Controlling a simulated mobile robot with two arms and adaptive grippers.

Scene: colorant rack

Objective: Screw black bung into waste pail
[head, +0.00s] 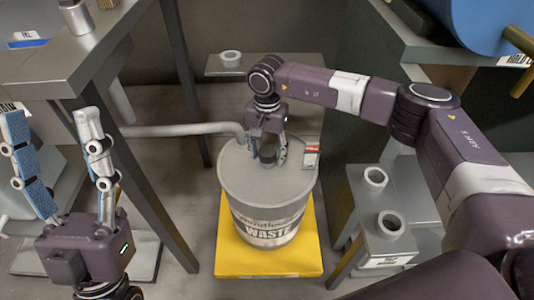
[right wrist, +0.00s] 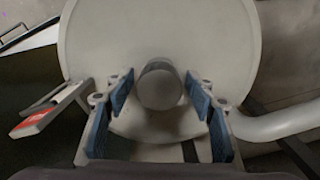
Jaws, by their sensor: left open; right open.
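The waste pail (head: 245,195) is a grey drum with a "WASTE" label, standing on a yellow base. The black bung (head: 268,154) shows as a dark round stub on its lid, partly covered by my right gripper (head: 267,148). In the right wrist view the bung (right wrist: 160,86) is a dark grey cylinder between the blue pads of my open right gripper (right wrist: 160,98), with gaps on both sides. I cannot tell how deep it sits in the lid. My left gripper (head: 58,135) is open and empty, pointing up, left of the pail.
A grey pipe (head: 180,130) runs from the left toward the pail. A red and white tag (head: 312,155) stands at the pail's right rim. Stands with grey rings (head: 390,224) are at right, and a shelf with another ring (head: 231,59) is behind. A metal table (head: 70,60) stands at left.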

